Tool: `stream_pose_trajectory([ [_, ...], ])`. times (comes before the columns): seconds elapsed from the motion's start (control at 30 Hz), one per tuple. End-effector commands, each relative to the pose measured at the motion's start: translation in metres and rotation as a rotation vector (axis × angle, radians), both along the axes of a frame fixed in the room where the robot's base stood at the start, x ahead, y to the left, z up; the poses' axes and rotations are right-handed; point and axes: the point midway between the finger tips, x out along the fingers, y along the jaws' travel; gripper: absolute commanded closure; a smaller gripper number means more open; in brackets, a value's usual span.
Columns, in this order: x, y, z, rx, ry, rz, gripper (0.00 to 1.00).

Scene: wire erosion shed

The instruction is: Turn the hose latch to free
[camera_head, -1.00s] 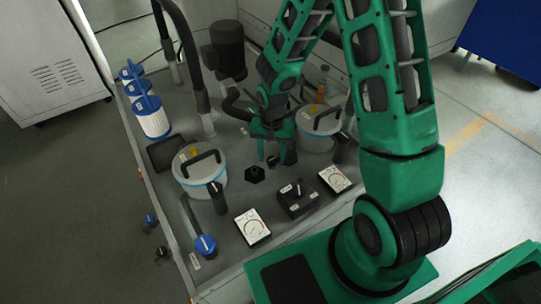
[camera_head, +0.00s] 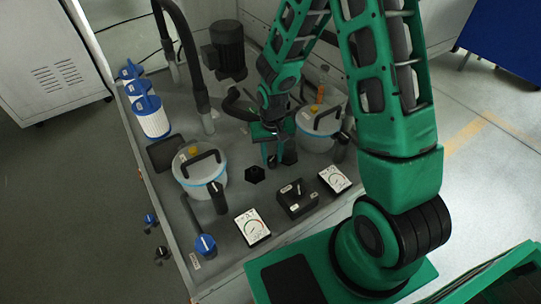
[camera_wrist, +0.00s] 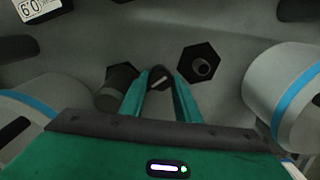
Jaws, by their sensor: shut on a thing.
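The hose latch seems to be the small dark knob (camera_wrist: 159,76) with a pale line across its top. It sits between my gripper's teal fingertips in the wrist view, and the fingers are closed on its sides. My gripper (camera_wrist: 160,90) also shows in the head view (camera_head: 278,160), low over the grey deck between the two lidded canisters. In the head view the fingers and arm mostly hide the knob. The pale line lies at a slant in the wrist view.
A black hexagonal fitting (camera_wrist: 201,64) stands close beside the fingers. Lidded canisters stand left (camera_head: 200,172) and right (camera_head: 319,130). Two dial gauges (camera_head: 252,227) (camera_head: 335,178) and a black switch box (camera_head: 297,199) lie nearer. Blue-capped filters (camera_head: 152,118) stand at the back left.

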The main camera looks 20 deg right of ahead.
Motion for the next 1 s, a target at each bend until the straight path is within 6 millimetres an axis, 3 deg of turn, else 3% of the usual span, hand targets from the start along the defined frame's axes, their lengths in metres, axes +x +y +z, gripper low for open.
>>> stream_pose_trajectory([
  [1.0,0.0013,-0.0001,0.0006,-0.001,-0.002,0.938,0.93],
])
